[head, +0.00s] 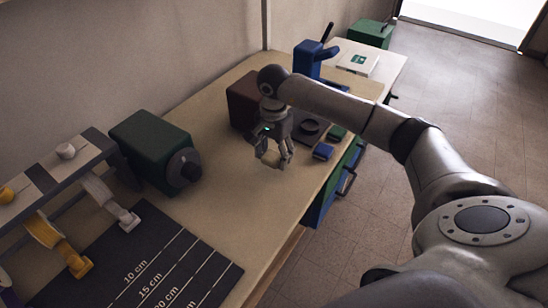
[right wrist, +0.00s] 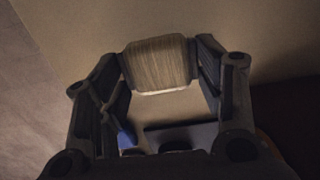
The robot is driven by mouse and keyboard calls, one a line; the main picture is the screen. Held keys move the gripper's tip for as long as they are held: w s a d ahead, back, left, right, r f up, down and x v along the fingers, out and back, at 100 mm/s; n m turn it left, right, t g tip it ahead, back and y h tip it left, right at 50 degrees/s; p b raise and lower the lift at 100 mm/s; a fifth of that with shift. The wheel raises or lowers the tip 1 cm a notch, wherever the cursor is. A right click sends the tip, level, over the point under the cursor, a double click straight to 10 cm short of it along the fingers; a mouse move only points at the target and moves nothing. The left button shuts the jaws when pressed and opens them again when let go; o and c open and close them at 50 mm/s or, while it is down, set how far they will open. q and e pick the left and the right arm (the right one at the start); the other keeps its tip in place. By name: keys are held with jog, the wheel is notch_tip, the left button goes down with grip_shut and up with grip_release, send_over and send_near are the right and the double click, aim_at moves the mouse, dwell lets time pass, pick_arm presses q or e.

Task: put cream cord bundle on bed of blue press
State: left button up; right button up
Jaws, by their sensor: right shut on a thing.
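My right gripper (head: 272,161) is above the tan bench, in front of a dark red-brown box. In the right wrist view, the right gripper (right wrist: 160,72) is shut on the cream cord bundle (right wrist: 160,62), a pale, finely ribbed block between the two fingertips. In the head view the bundle is too small and too hidden by the fingers to make out. The blue press (head: 309,60) stands upright farther back on the bench, beyond my right forearm. Its bed is partly hidden by my arm. My left gripper is not in view.
A dark red-brown box (head: 243,103) stands just behind the gripper. A dark round piece (head: 308,130) and a small blue block (head: 323,151) lie to its right. A green machine (head: 155,150) and a dark measuring mat (head: 150,262) are at left. The bench middle is clear.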

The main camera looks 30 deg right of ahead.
notch_tip(320, 180, down, 2)
jog(key=shift+f, duration=0.2)
jog(key=shift+s+f, duration=0.1)
jog(key=shift+f, duration=0.15)
jog(key=o, duration=0.9)
jog(key=shift+r, duration=0.1)
